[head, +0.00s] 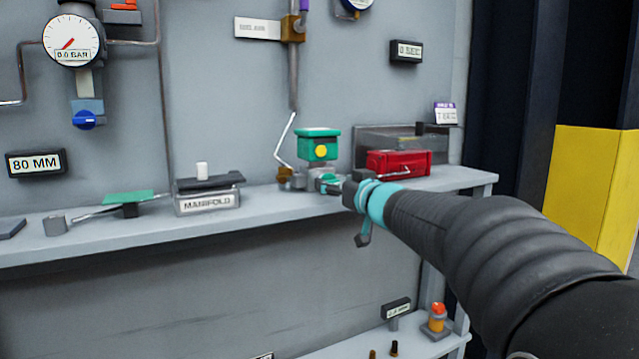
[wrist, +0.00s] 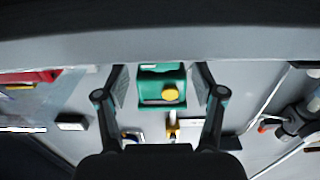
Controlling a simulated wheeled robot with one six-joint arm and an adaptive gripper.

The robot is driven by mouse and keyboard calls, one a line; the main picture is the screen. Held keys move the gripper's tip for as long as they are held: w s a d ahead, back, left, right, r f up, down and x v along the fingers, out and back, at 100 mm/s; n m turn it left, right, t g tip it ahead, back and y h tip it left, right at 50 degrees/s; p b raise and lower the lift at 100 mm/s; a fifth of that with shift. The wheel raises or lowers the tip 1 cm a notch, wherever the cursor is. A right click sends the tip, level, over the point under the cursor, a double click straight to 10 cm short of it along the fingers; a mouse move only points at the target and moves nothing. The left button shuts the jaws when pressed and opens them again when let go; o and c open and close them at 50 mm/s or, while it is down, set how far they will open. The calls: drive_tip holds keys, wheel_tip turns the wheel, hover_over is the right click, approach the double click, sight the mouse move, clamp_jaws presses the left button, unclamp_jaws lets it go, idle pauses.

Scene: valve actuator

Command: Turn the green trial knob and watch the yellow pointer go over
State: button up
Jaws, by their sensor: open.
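The green valve actuator box (head: 319,145) stands on the grey shelf, with a round yellow part (head: 320,152) on its front face. In the wrist view the green box (wrist: 150,82) shows between the finger lines, with the yellow part (wrist: 171,92) on it. My gripper (head: 340,187) is just in front of and below the box in the head view. In the wrist view my gripper (wrist: 160,90) is open, a finger on either side, with nothing held. No pointer shape is clear.
A red box (head: 398,163) sits on the shelf (head: 250,207) to the right of the actuator. A bent metal rod (head: 286,140) rises just left of it. The manifold block (head: 208,192) and a green-handled lever (head: 129,198) are further left. The wall is close behind.

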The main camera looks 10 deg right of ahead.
drive_tip(key=shift+x, duration=1.4)
drive_tip(key=c, duration=1.2)
drive_tip(key=shift+o, duration=0.2)
drive_tip(key=shift+a+n, duration=0.15)
drive_tip(key=shift+n, duration=2.75)
